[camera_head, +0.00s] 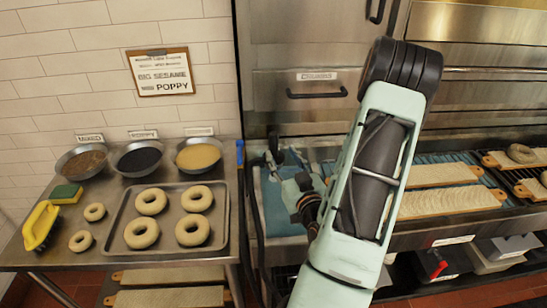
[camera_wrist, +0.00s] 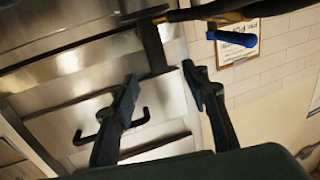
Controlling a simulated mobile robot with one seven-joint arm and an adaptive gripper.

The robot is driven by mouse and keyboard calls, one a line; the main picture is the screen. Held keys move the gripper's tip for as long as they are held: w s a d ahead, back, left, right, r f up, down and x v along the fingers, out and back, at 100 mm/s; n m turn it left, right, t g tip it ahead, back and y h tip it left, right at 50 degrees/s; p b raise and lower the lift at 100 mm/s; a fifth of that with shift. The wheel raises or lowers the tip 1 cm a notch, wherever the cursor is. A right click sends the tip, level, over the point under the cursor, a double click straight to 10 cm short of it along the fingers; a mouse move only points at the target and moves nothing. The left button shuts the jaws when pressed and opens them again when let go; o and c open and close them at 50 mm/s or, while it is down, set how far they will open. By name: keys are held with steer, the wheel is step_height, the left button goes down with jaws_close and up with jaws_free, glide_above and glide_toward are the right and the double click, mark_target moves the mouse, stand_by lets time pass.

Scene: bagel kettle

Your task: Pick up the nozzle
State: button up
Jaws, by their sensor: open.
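The nozzle looks like the blue tip (camera_wrist: 232,38) at the end of a dark hose with a brass-coloured fitting, at the upper right in the wrist view. In the head view a small blue piece (camera_head: 240,151) shows at the top of a dark hose, between the bagel table and the kettle. My gripper (camera_wrist: 160,76) is open, with nothing between its two dark fingers. The nozzle is beyond and to the right of the fingertips in the wrist view, apart from them. In the head view my gripper (camera_head: 286,158) is over the water-filled kettle, right of the nozzle.
A metal table (camera_head: 50,253) at the left holds a bagel tray (camera_head: 170,246), loose bagels, several bowls, a sponge (camera_head: 66,194) and a yellow-handled tool (camera_head: 40,225). A steel oven front with handles (camera_head: 317,93) stands behind the kettle.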

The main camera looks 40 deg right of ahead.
mark_target(275, 141)
steer(key=shift+w+d+f+b, duration=0.2)
steer(key=shift+w+b, duration=0.45)
steer(key=shift+b, duration=1.6)
steer(key=shift+w+b, duration=0.1)
steer(key=shift+b, duration=0.4)
steer(key=b+x, duration=0.1)
steer(key=b, duration=0.1)
steer(key=shift+w+d+b, duration=0.15)
steer(key=shift+w+b, duration=0.15)
steer(key=shift+b, duration=0.05)
steer(key=shift+w+d+r+b, duration=0.15)
steer(key=shift+w+b, duration=0.3)
steer(key=shift+b, duration=0.3)
steer(key=shift+w+r, duration=0.1)
steer(key=shift+w, duration=0.1)
steer(key=x, duration=0.1)
steer(key=p+x, duration=0.1)
steer(key=x, duration=0.3)
steer(key=shift+d+p, duration=0.25)
steer(key=shift+p, duration=0.05)
steer(key=shift+s, duration=0.1)
jaws_close()
